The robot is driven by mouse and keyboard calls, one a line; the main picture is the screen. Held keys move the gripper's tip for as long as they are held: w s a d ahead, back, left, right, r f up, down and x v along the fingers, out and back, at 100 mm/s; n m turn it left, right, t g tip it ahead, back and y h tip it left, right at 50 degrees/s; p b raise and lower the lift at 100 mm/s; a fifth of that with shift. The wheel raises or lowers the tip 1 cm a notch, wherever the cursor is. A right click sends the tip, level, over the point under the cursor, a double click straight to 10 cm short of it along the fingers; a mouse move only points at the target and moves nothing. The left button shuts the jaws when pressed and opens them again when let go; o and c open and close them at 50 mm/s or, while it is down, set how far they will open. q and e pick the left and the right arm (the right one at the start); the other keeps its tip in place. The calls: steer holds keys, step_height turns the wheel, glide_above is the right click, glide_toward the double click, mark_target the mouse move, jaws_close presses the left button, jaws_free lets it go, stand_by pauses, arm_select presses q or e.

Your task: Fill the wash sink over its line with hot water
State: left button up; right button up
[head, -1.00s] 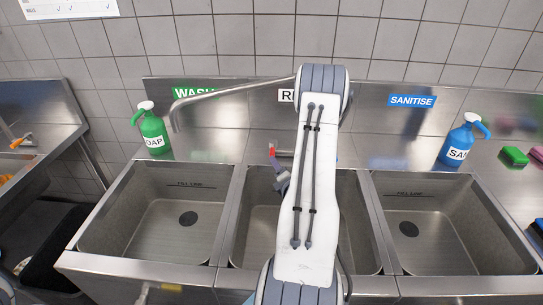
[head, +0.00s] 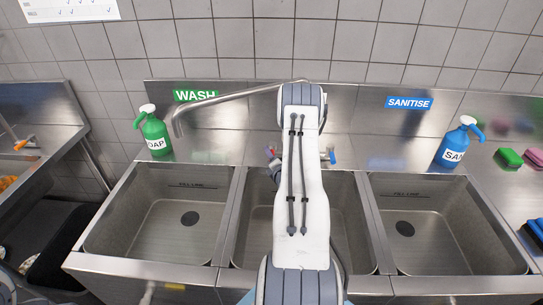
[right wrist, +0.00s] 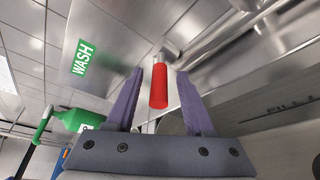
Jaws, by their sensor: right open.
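The wash sink (head: 150,235) is the left basin, under the green WASH sign (head: 195,95). Its fill line (head: 197,185) and dark round drain (head: 189,218) show; I see no water in it. The spout (head: 215,101) is swung left, its tip above the back of the wash sink, with no stream visible. The red tap handle (right wrist: 159,86) shows between the fingers of my right gripper (right wrist: 158,100), which is open around it without visible contact. In the head view my right arm mostly hides that gripper. The blue tap handle (head: 329,155) is right of the arm. My left gripper is out of view.
The middle basin (head: 252,235) lies under my right arm; the sanitise basin (head: 440,240) is to the right. A green soap bottle (head: 154,132) and a blue sanitiser bottle (head: 456,143) stand on the back ledge. Sponges (head: 508,158) lie at the right.

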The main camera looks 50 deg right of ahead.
jaws_close()
steer(key=shift+s, duration=0.1)
stand_by(1.2)
